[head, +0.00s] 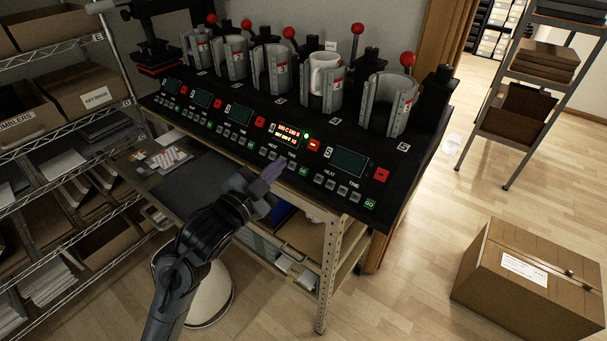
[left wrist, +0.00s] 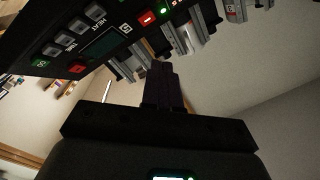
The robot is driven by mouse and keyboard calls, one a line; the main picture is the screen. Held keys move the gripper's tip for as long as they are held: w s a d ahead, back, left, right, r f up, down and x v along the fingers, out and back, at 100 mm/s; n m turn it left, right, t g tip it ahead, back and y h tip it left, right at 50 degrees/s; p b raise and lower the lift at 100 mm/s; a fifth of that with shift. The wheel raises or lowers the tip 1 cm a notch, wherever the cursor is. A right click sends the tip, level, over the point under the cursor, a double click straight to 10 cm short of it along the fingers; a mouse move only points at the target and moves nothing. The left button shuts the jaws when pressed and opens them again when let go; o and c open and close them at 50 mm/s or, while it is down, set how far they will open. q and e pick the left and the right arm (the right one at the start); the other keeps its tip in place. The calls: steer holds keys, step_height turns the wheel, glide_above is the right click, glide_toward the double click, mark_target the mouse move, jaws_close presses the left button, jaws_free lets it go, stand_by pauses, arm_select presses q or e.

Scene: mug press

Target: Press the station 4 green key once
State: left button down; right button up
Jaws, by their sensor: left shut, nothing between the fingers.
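The station 4 green key (head: 304,171), marked GO, is at the right end of station 4's key row on the sloped black panel. Station 4's display (head: 287,133) is lit with red text, and a green light (head: 306,135) glows beside it. A white mug (head: 324,72) sits in the station 4 press. My left gripper (head: 273,171) is shut and empty, at the panel's front edge just left of the green key; I cannot tell if it touches the panel. Its closed fingers (left wrist: 163,82) also show in the left wrist view. The right gripper is out of view.
Station 5's green key (head: 370,204) and dark display (head: 350,160) are to the right; station 3's green key (head: 251,144) is to the left. Presses with red-knobbed levers stand behind the panel. A wire shelf (head: 70,130) stands at left, a cardboard box (head: 530,280) on the floor at right.

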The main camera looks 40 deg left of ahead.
mark_target(304, 171)
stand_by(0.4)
arm_select(q)
steer(key=w+f+b, duration=0.6)
steer(key=shift+w, duration=0.2)
stand_by(0.4)
stand_by(1.0)
stand_by(0.7)
steer(key=shift+w+f, duration=0.1)
steer(key=shift+w, duration=0.05)
steer(key=shift+w+f+b, duration=0.15)
steer(key=shift+b, duration=0.15)
